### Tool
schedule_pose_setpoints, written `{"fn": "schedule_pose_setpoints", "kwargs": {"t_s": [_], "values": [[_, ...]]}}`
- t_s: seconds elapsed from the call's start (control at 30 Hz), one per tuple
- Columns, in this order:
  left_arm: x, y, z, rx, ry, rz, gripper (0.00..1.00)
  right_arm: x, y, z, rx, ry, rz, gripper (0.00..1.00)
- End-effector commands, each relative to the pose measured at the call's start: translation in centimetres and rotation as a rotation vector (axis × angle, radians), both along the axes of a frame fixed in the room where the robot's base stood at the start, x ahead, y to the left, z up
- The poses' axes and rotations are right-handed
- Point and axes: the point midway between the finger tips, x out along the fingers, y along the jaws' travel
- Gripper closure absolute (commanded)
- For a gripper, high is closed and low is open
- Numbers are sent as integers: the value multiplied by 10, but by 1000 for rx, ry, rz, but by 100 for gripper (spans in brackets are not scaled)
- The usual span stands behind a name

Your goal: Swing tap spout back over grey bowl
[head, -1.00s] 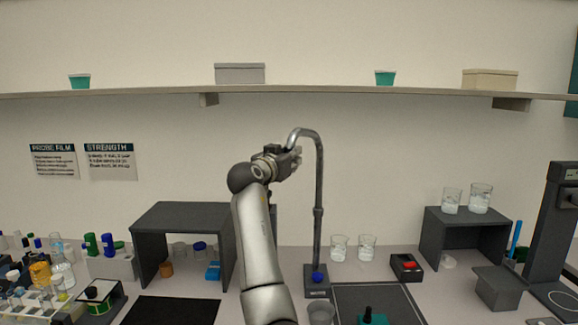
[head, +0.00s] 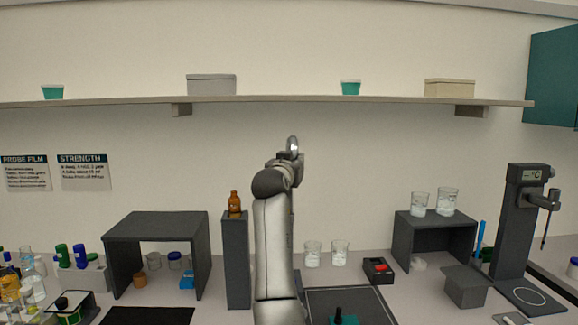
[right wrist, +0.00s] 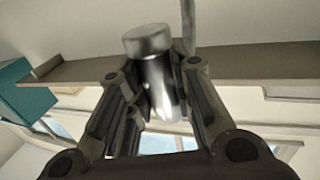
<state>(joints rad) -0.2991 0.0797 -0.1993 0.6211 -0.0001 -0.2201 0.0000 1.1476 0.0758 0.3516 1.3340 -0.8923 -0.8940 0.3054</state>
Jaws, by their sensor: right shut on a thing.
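The tap's shiny metal spout (head: 293,146) shows at the top of my right arm in the head view, seen nearly end-on with its curve pointing towards me. My right gripper (head: 288,158) is shut on the spout. In the right wrist view the spout's round metal end (right wrist: 158,80) sits between the fingers of the gripper (right wrist: 152,65). The grey bowl does not show now; my arm covers the place in front of the tap. My left gripper is not in view.
An amber bottle (head: 235,204) stands on a dark pedestal (head: 237,262) just left of my arm. Two glass beakers (head: 326,254) stand right of it. A wall shelf (head: 270,101) runs above. The wall around the spout is clear.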

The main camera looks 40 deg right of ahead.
Motion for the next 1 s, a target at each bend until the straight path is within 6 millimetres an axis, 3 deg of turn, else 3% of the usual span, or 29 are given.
{"fn": "schedule_pose_setpoints", "kwargs": {"t_s": [0.33,0.37,0.53,1.0], "values": [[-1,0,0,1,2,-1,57,-1,-1,2,7,-10,-1,100],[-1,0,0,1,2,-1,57,-1,-1,2,7,-10,-1,76],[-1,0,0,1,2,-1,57,-1,-1,1,4,-7,-1,57],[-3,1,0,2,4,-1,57,-7,9,0,2,-4,0,57]]}}
